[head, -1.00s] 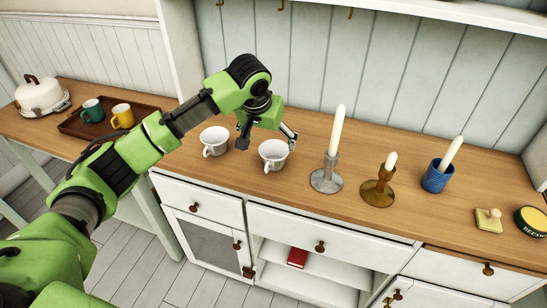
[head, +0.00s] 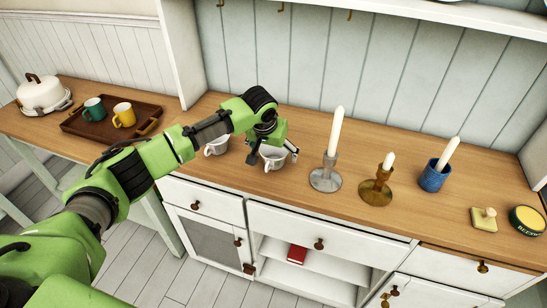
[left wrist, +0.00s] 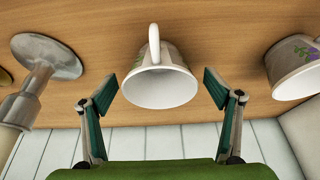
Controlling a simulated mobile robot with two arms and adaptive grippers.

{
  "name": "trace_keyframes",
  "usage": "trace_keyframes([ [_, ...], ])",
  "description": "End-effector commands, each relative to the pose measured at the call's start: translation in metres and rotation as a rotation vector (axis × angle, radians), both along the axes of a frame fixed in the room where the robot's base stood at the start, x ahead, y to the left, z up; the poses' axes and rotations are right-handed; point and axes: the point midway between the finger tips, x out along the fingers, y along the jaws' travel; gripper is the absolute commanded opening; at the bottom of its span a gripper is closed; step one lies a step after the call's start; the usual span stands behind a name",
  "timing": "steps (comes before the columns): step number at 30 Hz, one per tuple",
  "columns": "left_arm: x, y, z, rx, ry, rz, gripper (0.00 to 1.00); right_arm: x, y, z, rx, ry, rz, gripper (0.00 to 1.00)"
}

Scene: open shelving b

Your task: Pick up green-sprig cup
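A white cup (head: 273,162) with a handle stands on the wooden counter, partly hidden under my left gripper (head: 272,154) in the head view. In the left wrist view this cup (left wrist: 160,85) is in the middle, its handle at the top and a faint green mark on its side. My left gripper (left wrist: 159,90) is open, with one finger on each side of the cup and gaps showing. A second white cup (head: 216,147) is to the left, partly behind my arm; in the left wrist view this cup (left wrist: 296,68) shows purple and green decoration. My right gripper is out of view.
A silver candlestick (head: 326,178) stands close to the right of the nearer cup, then a brass one (head: 377,190) and a blue holder (head: 433,178). A tray (head: 150,121) with two mugs is at left. The panelled wall rises behind.

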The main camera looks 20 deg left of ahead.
Motion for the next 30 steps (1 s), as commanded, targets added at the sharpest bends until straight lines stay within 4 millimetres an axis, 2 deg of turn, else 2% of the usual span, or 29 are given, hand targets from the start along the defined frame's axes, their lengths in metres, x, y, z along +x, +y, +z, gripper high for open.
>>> trace_keyframes([
  [1, 0.000, 0.000, 0.000, 0.000, 0.000, 0.000, 0.72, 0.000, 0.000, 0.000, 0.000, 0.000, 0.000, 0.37],
  [5, 0.000, 0.000, 0.000, 0.000, 0.000, 0.000, 0.38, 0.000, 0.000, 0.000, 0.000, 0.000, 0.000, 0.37],
  [6, 0.000, 0.000, 0.000, 0.000, 0.000, 0.000, 0.36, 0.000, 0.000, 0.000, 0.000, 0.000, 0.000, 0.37],
  [19, 0.001, -0.001, 0.008, -0.002, -0.003, -0.001, 0.36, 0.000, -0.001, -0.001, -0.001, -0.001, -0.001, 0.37],
  [25, 0.001, -0.001, 0.034, -0.003, -0.005, -0.001, 0.36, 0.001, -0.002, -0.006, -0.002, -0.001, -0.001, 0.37],
  [30, -0.025, 0.000, 0.061, -0.003, -0.006, -0.004, 0.36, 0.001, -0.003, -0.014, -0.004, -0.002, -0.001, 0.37],
])
